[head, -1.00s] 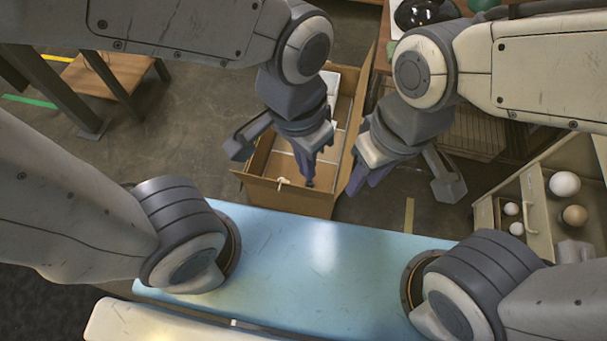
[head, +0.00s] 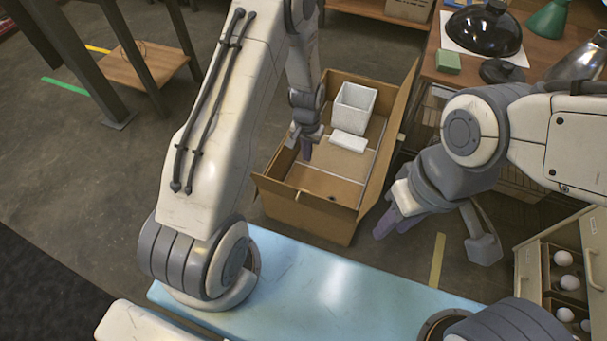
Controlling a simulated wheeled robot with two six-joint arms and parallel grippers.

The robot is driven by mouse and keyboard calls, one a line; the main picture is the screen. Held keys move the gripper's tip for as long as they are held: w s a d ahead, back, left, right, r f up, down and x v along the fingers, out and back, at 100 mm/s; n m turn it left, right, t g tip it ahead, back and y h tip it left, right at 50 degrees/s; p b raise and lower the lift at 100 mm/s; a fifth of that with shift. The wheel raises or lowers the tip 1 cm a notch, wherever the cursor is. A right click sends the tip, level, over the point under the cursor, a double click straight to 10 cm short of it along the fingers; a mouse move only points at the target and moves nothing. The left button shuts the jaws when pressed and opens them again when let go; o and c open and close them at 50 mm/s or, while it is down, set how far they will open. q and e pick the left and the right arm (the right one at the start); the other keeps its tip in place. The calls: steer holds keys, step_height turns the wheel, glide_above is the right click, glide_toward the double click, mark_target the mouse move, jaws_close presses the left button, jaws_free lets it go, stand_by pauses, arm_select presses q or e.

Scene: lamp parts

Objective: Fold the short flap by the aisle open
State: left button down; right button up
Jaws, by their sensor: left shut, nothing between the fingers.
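An open cardboard box (head: 318,222) stands on the floor beyond the blue deck. Its long right flap (head: 398,120) stands up and leans outward. The short near end (head: 300,207) shows a tan panel; I cannot tell whether a flap hangs against it. The far short end is partly hidden by my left arm. My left gripper (head: 306,150) points down over the left part of the box, shut and empty. My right gripper (head: 396,224) is outside the near right corner, apart from the box, its fingertips looking slightly separated and empty.
A white square container (head: 354,108) and a flat white block (head: 348,141) lie in the box. A wooden table (head: 440,72) with a black lamp shade (head: 484,30) stands to the right. A drawer unit (head: 555,262) with white bulbs is at lower right.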

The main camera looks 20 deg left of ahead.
arm_select(q)
steer(key=b, duration=0.1)
glide_toward(302, 195)
steer(key=w+f, duration=0.3)
steer(key=w, duration=0.2)
steer(key=shift+s+a+f, duration=0.1)
steer(key=shift+s+f, duration=0.1)
steer(key=shift+s, duration=0.9)
steer(key=shift+s+a+f, duration=0.1)
steer(key=shift+s+f, duration=0.05)
steer(key=shift+s, duration=0.9)
